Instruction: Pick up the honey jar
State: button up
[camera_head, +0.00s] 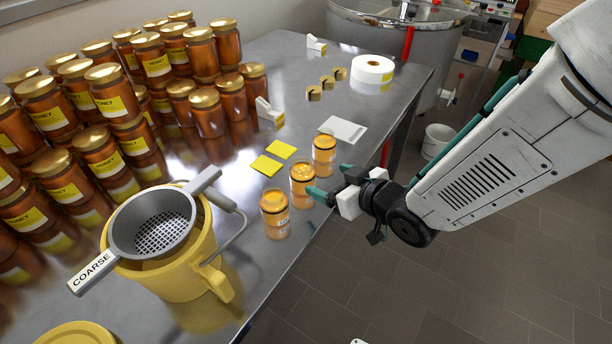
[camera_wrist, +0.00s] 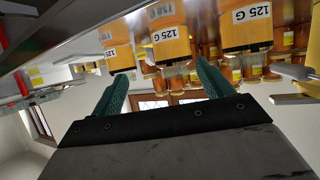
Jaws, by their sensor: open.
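Three small amber honey jars stand in a row near the steel table's right edge: a far one (camera_head: 324,155), a middle one (camera_head: 302,182) and a near one (camera_head: 275,215). My gripper (camera_head: 329,180) is open and empty at the table edge, just right of the middle jar. Its green fingers point toward the row. In the wrist view, which is turned over, the middle jar (camera_wrist: 166,38) with a "125 G" label lies ahead between the fingertips (camera_wrist: 162,70). The other two jars (camera_wrist: 119,52) (camera_wrist: 246,28) flank it. Whether a finger touches a jar cannot be told.
Large honey jars (camera_head: 110,95) crowd the left of the table. A yellow bucket (camera_head: 180,275) with a coarse strainer (camera_head: 150,225) stands front left. Yellow cards (camera_head: 272,160), a white card (camera_head: 342,129) and a label roll (camera_head: 372,69) lie behind the row. Open floor lies right.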

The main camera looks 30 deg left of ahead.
aim_at(303, 176)
jog(key=shift+s+a+f+y, duration=0.15)
jog(key=shift+s+a+f, duration=0.15)
jog(key=shift+a, duration=0.2)
jog(key=shift+s+a+f+y, duration=0.15)
jog(key=shift+s+a, duration=0.2)
jog(key=shift+a, duration=0.15)
jog(key=x, duration=0.7)
jog(key=shift+f, duration=0.1)
jog(key=c, duration=1.1)
jog(key=shift+c, duration=0.7)
